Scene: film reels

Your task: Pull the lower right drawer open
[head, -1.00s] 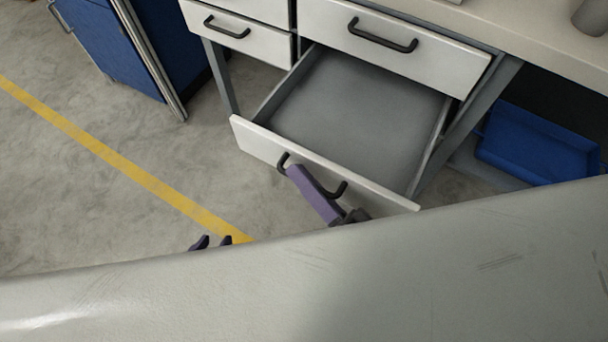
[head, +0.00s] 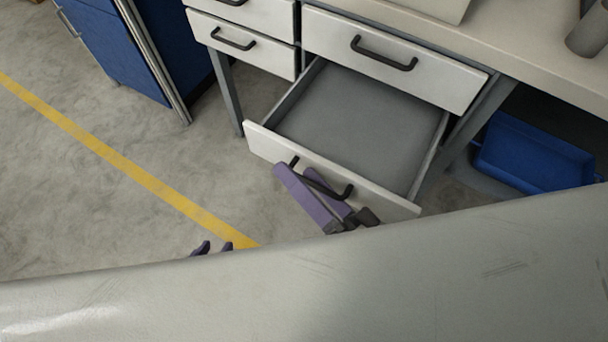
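The lower right drawer (head: 270,146) is pulled well out of the bench, and its grey inside (head: 365,125) shows empty. Its black handle (head: 345,192) is on the white front.
A closed white drawer (head: 440,80) sits directly above the open one, with more closed drawers (head: 225,45) to its left. A blue bin (head: 535,155) stands under the bench at right. A blue cabinet (head: 115,50) stands at upper left. The floor (head: 80,190) at left is clear.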

